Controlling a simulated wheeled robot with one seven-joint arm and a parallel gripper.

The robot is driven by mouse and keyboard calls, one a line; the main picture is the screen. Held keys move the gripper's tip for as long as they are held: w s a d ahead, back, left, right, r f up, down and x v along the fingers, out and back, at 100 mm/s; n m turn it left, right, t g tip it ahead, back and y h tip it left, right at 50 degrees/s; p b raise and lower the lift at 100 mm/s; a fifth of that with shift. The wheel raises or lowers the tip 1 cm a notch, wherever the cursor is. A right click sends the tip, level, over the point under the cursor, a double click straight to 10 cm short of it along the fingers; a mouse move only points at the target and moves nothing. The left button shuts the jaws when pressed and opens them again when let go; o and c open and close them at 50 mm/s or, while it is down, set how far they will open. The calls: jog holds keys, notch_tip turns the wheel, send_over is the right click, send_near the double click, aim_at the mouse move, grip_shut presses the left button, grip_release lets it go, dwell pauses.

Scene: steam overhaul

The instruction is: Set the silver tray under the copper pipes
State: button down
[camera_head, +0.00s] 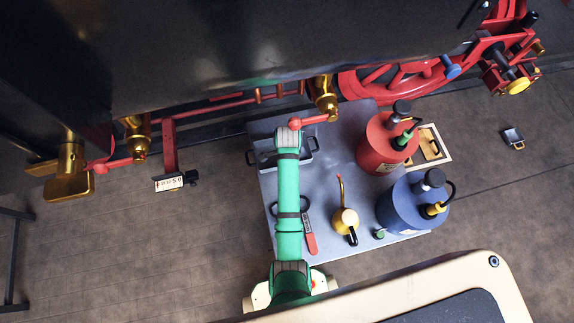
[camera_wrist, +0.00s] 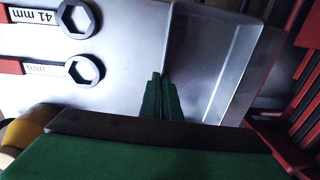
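The silver tray (camera_head: 306,160) lies at the back left of the grey table, with a dark handle on each short side; my green arm covers its middle. In the wrist view, the tray's bare floor (camera_wrist: 197,60) fills the right half. My gripper's green fingers (camera_wrist: 162,82) are close together at the tray's near wall, and the wall's edge runs down between them. In the head view my gripper is hidden under the arm. Brass-coloured fittings (camera_head: 325,95) hang along the locomotive's lower edge; I cannot tell which parts are the copper pipes.
The grey table (camera_head: 345,125) also holds a red can (camera_head: 386,145), a blue can (camera_head: 410,205), a brass oiler (camera_head: 344,222) and a red-handled wrench (camera_head: 309,237). The wrist view shows a wrench marked 41 mm (camera_wrist: 40,17). Floor (camera_head: 130,240) left of the table is open.

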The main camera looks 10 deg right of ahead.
jog(key=shift+w+f, duration=0.25)
notch_tip(320, 180, down, 2)
jog(key=shift+w+f, duration=0.1)
jog(key=shift+f, duration=0.05)
jog(key=shift+d+f, duration=0.2)
jog(key=shift+f, duration=0.25)
jog(key=shift+a, duration=0.15)
jog(key=shift+a+f, duration=0.1)
jog(key=shift+a, duration=0.05)
jog(key=c, duration=2)
grip_release()
jog(key=shift+c, duration=0.2)
jog(key=shift+o, duration=0.2)
